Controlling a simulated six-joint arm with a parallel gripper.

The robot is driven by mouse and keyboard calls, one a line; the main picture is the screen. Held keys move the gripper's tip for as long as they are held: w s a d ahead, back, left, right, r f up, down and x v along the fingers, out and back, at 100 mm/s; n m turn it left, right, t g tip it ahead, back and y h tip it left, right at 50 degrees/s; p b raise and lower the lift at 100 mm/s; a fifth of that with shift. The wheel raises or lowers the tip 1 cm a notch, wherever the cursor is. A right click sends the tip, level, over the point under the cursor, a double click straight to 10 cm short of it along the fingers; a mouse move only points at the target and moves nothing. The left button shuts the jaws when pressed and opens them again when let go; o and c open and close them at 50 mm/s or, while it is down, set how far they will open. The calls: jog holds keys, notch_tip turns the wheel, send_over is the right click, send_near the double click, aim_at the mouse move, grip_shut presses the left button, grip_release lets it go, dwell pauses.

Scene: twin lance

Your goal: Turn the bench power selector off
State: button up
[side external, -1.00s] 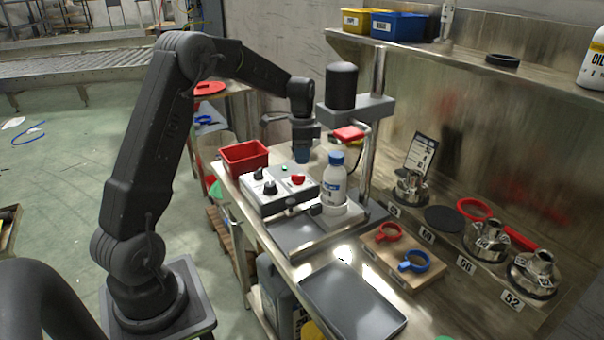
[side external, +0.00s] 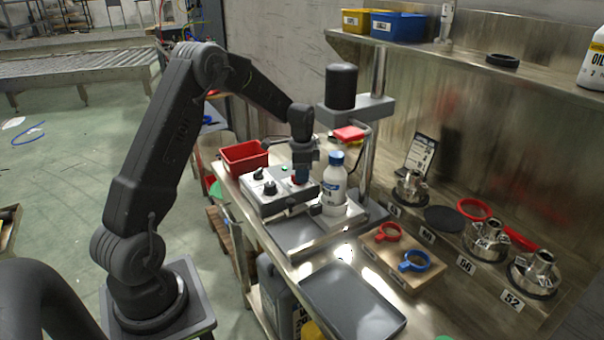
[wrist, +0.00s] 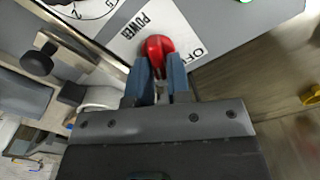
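The bench power selector is a red knob (wrist: 158,48) on a white label reading POWER and OFF, on the grey control box (side external: 264,205). In the side view the knob is mostly hidden by my gripper (side external: 300,180), which points down over the box's right part. In the wrist view the two blue fingers of my gripper (wrist: 158,66) stand on either side of the knob's near part, with a gap between them. Whether they touch the knob is not clear. The end of the OFF lettering lies right of the knob.
A black knob (side external: 270,187) and a numbered dial (wrist: 85,5) are close by on the box. A white bottle with a blue cap (side external: 333,190) stands right beside my gripper. A red bin (side external: 245,158) is behind the box. A grey tray (side external: 352,300) lies in front.

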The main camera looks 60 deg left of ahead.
grip_shut()
jog(key=shift+n, duration=0.4)
jog(key=n, duration=0.5)
jog(key=shift+w+a+n, duration=0.1)
jog(key=shift+a+n, duration=0.2)
jog(key=shift+a, duration=0.05)
jog(key=n, duration=0.5)
jog(key=shift+a, duration=0.25)
jog(key=shift+n, duration=0.4)
jog(key=shift+o, duration=2.1)
grip_release()
